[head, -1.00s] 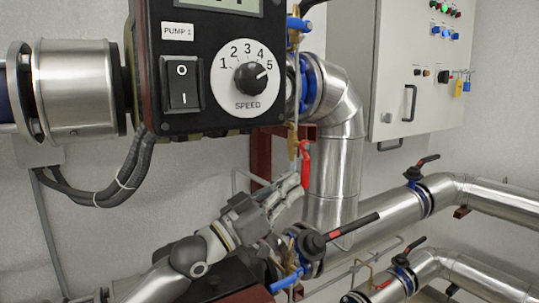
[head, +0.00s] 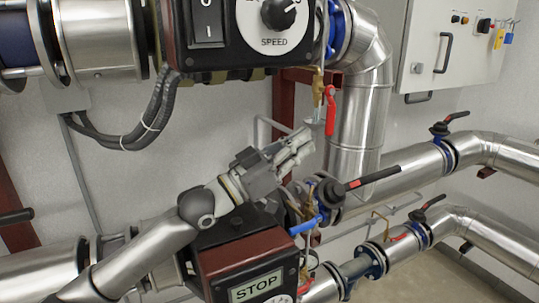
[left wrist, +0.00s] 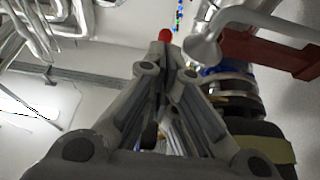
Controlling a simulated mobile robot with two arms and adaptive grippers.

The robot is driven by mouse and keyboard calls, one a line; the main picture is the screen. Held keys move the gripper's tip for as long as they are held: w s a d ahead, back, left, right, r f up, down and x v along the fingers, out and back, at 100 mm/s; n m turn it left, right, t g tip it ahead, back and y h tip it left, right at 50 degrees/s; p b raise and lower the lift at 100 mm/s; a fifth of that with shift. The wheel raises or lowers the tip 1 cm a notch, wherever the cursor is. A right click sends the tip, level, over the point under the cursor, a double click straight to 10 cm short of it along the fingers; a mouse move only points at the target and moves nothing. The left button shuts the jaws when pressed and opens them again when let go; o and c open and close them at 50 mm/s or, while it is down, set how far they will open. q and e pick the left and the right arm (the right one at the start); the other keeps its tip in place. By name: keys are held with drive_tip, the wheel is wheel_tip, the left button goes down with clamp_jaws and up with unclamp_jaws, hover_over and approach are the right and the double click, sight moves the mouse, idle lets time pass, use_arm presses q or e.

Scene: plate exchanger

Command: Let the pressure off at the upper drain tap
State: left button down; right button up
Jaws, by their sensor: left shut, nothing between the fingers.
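The upper drain tap has a brass body (head: 318,84) on a thin vertical line beneath the upper pump unit. Its red lever (head: 330,112) hangs straight down beside the line. My left gripper (head: 309,138) is just left of and slightly below the lever's lower end, shut and empty; in the head view a small gap shows between them. In the left wrist view, the closed fingers (left wrist: 165,72) point toward a red tip (left wrist: 165,36), which looks like the lever's end. I cannot tell from that view whether they touch. My right gripper is not in view.
A blue-handled valve (head: 305,226) and a black-and-red-handled valve (head: 372,178) sit close below and right of the gripper. A lower pump box with a STOP display (head: 255,289) is beneath my arm. A metal-clad pipe (head: 357,115) stands behind the tap.

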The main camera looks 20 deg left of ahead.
use_arm(q)
drive_tip(key=v, duration=0.8)
drive_tip(key=shift+s, duration=0.2)
drive_tip(key=shift+a, duration=0.1)
drive_tip(key=shift+f, duration=0.1)
